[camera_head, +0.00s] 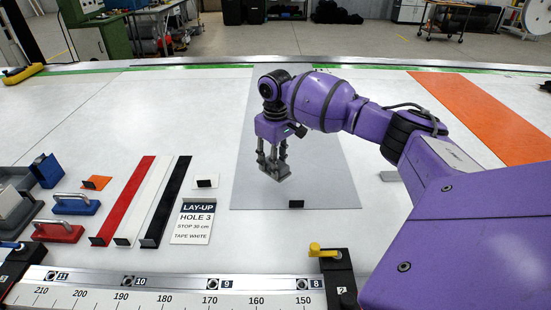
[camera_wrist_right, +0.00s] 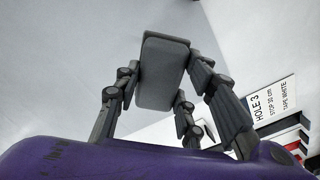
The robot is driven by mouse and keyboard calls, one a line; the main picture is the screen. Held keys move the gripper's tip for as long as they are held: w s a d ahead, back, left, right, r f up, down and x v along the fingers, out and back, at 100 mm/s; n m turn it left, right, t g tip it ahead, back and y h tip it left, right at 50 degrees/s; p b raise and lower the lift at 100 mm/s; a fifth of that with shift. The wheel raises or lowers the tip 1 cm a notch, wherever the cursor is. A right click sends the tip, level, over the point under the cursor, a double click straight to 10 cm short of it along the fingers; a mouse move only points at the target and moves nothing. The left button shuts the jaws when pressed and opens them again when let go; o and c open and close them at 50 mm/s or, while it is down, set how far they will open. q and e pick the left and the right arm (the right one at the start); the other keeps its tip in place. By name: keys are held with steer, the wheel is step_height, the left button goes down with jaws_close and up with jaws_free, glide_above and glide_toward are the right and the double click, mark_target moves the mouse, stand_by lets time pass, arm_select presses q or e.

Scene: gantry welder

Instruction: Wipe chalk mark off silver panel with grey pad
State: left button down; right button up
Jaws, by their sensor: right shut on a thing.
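The silver panel (camera_head: 330,185) lies flat on the white table, a grey rectangle in the middle of the head view. My right gripper (camera_head: 272,163) hangs over its left part, fingers pointing down. It is shut on the grey pad (camera_wrist_right: 162,72), which sits between the fingers in the right wrist view. The pad also shows low between the fingertips in the head view; I cannot tell whether it touches the panel. I cannot make out a chalk mark; the arm and gripper hide part of the panel. My left gripper is not in view.
Left of the panel lie red (camera_head: 125,198), white and black strips, a lay-up card (camera_head: 198,221) and blue and red handled blocks (camera_head: 76,204). A ruler rail (camera_head: 165,282) with a yellow-knobbed clamp (camera_head: 322,249) runs along the front. An orange strip (camera_head: 480,112) lies right.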

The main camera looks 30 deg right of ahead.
steer(key=shift+r, duration=0.95)
